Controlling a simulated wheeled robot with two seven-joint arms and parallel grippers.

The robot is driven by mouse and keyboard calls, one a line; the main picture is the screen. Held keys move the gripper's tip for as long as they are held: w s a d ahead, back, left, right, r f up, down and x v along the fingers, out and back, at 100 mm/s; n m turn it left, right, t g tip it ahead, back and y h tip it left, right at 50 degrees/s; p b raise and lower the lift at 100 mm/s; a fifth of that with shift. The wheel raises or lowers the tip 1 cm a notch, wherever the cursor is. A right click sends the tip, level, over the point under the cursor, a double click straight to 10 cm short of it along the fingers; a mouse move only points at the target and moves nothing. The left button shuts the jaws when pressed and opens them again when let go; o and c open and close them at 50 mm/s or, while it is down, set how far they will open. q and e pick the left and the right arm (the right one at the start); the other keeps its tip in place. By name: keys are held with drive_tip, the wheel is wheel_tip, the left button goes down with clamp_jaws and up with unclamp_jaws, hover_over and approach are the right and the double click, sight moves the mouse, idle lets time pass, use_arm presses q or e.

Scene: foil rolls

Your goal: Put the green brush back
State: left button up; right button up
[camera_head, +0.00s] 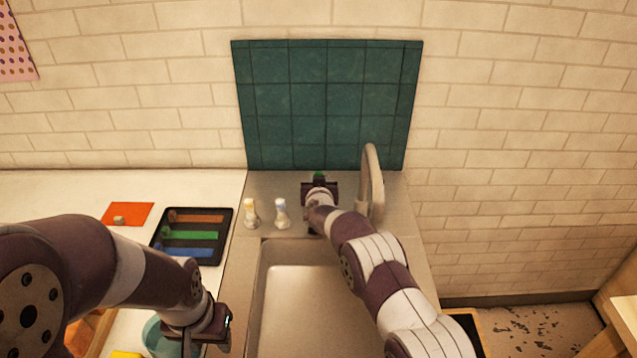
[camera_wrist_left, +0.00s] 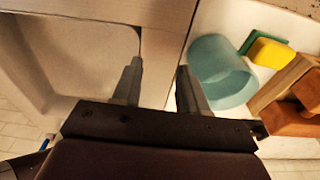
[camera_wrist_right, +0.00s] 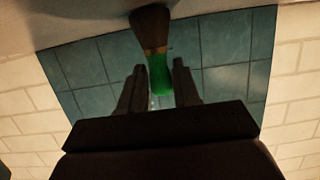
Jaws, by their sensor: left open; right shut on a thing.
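The green brush (camera_wrist_right: 159,78) shows in the right wrist view, with a green body and a brown end. My right gripper (camera_wrist_right: 157,80) is shut on its green part. In the head view only a bit of green (camera_head: 319,175) shows beyond my right gripper (camera_head: 319,188), behind the sink and left of the faucet. Whether the brush touches the counter is hidden. Two small pale upright items, one yellowish on top (camera_head: 250,213) and one bluish on top (camera_head: 281,213), stand left of it. My left gripper (camera_wrist_left: 157,72) is open and empty, above the sink's left edge.
The faucet (camera_head: 373,180) stands close right of my right gripper. The sink basin (camera_head: 300,300) is empty where visible. A black tray (camera_head: 154,250) holds red-brown, green and blue bars. A teal cup (camera_wrist_left: 220,72) and yellow block (camera_wrist_left: 271,53) are near my left gripper.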

idle(0.3)
drive_tip(key=o, duration=1.6)
drive_tip(key=shift+f, duration=0.1)
wheel_tip(320, 180, up, 9)
drive_tip(key=p, duration=0.6)
drive_tip(key=shift+f, duration=0.1)
